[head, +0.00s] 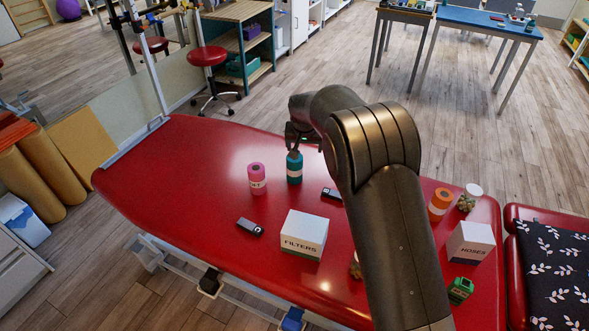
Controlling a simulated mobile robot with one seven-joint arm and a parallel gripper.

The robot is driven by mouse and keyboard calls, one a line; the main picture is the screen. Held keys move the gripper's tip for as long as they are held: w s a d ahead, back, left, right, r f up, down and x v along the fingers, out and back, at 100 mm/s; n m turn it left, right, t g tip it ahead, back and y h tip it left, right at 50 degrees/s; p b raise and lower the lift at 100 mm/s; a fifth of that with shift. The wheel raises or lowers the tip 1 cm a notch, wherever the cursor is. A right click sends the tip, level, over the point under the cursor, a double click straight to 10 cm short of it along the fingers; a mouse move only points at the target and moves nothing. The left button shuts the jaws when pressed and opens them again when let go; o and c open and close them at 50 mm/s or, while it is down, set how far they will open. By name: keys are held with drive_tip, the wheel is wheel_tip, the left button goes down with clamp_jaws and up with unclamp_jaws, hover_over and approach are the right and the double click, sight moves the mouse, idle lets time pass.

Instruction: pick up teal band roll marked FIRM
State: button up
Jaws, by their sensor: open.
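A teal roll (294,170) with a pale label band stands upright on the red padded table (180,155), near its far side. The writing on its label is too small to read. My gripper (297,143) is at the far end of my arm, around or just above the top of the teal roll in the picture. It is open, but its fingers are small, dark and partly hidden by my arm. I cannot tell whether they touch the roll. A pink roll (257,174) with a white label stands just left of the teal one.
A white FILTERS box (303,238) and a small black device (250,227) lie nearer. Another black device (331,194) lies right of the teal roll. Right of my arm are an orange roll (439,204), a jar (468,199), a NOSES box (470,243) and a green toy (460,289). The table's left end is clear.

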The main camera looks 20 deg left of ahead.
sight(295, 165)
drive_tip(key=a+f, duration=0.1)
drive_tip(key=f, duration=0.1)
drive_tip(key=a+f, duration=0.2)
drive_tip(key=f, duration=0.1)
drive_tip(key=w+a+f, duration=0.1)
drive_tip(key=f, duration=0.2)
drive_tip(key=shift+w+a, duration=0.1)
drive_tip(key=shift+a, duration=0.05)
drive_tip(key=shift+x, duration=2.95)
drive_tip(key=shift+w, duration=0.15)
drive_tip(key=shift+r, duration=0.1)
drive_tip(key=c, duration=1.3)
drive_tip(key=shift+o, duration=0.2)
